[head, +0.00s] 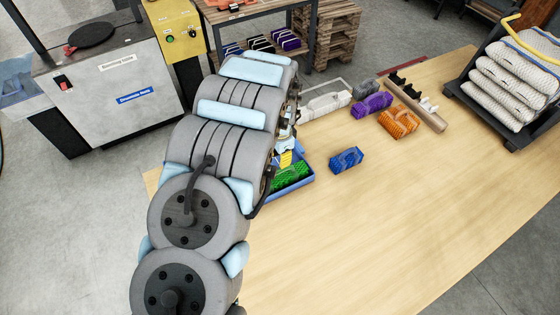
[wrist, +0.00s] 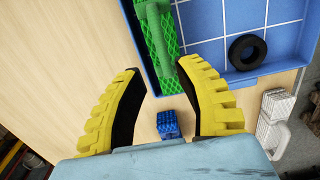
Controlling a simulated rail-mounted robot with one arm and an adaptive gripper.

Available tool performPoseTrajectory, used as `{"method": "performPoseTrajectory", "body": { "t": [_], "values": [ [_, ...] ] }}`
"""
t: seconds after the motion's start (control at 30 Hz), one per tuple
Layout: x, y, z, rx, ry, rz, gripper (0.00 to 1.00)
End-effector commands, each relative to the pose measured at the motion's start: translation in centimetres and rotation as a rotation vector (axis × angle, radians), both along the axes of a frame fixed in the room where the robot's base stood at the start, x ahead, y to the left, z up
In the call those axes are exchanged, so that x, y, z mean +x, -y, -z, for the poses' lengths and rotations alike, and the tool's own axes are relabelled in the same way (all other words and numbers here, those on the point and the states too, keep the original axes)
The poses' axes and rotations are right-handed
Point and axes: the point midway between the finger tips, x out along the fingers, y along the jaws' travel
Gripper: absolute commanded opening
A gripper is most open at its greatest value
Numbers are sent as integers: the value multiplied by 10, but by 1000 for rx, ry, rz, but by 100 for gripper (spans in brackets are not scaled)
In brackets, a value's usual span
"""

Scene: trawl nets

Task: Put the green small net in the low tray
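The green small net (head: 291,175) lies in the blue low tray (head: 300,193), partly hidden by my arm in the head view. In the wrist view the green net (wrist: 160,42) lies along the left side of the tray (wrist: 275,66), its raised handle part on top. My gripper (wrist: 161,68) has its two yellow fingers spread wide at the net's near end, with nothing held between them. In the head view only a yellow bit of my gripper (head: 286,159) shows over the tray. Whether a finger touches the net or tray, I cannot tell.
A black ring (wrist: 246,51) lies in the tray. A blue net (head: 346,159) is right of the tray. Purple (head: 371,105), orange (head: 399,122) and white (head: 325,104) nets lie farther back, by a wooden bar (head: 420,107). The front right of the table (head: 400,220) is clear.

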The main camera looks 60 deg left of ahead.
Motion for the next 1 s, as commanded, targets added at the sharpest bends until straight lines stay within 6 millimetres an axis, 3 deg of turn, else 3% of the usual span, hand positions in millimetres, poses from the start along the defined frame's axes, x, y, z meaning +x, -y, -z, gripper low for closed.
{"method": "performPoseTrajectory", "body": {
  "t": [0.03, 0.3, 0.73, 0.87, 1.0],
  "values": [
    [-1, -1, -10, 2, -1, 0, 34],
    [0, 0, -35, 0, -1, 0, 34],
    [2, 0, -36, 3, 3, 1, 34],
    [28, -2, -23, 37, 42, 9, 34],
    [87, -6, 1, 120, 143, 21, 34]
  ]
}}
